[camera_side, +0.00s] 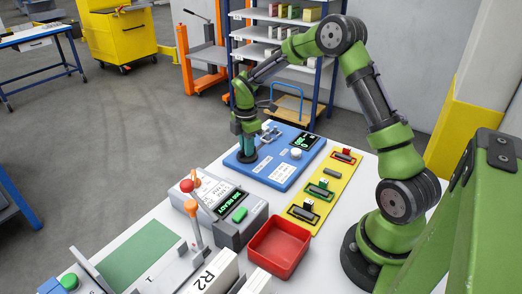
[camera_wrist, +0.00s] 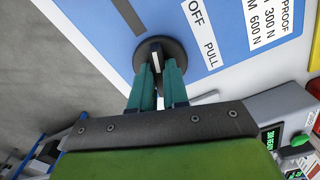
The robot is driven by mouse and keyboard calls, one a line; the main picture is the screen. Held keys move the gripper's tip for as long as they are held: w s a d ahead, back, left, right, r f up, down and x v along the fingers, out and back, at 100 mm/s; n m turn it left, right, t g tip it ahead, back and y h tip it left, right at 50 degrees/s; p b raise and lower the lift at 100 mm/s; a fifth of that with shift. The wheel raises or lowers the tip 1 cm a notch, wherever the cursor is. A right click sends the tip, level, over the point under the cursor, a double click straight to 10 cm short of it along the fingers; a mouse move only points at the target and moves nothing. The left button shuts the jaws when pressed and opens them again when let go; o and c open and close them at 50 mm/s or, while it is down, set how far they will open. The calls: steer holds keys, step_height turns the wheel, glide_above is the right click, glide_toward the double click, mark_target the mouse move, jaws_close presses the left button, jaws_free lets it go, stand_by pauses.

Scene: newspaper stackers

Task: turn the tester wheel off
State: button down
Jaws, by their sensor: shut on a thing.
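The tester is a blue panel (camera_side: 275,172) with a small green-lit display and a white round knob (camera_side: 295,153). Its black round wheel (camera_side: 246,158) is at the panel's left part, under my gripper (camera_side: 245,146). In the wrist view, the wheel (camera_wrist: 176,46) is a dark disc with a pale bar across it. My gripper's teal fingers (camera_wrist: 157,84) are shut on the middle of the wheel. They hide part of it. A white label (camera_wrist: 202,30) beside the wheel reads OFF and PULL, and another label shows 300 N and 600 N.
A yellow panel (camera_side: 322,204) with several slots lies right of the tester. A red tray (camera_side: 299,227) and a grey box with a green display (camera_side: 225,200) stand nearer the camera. Shelves (camera_side: 260,32) stand behind the table.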

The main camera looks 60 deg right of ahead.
steer(key=shift+n, duration=1.9)
steer(key=c, duration=1.1)
jaws_free()
step_height(320, 180, up, 17)
steer(key=shift+f, duration=0.1)
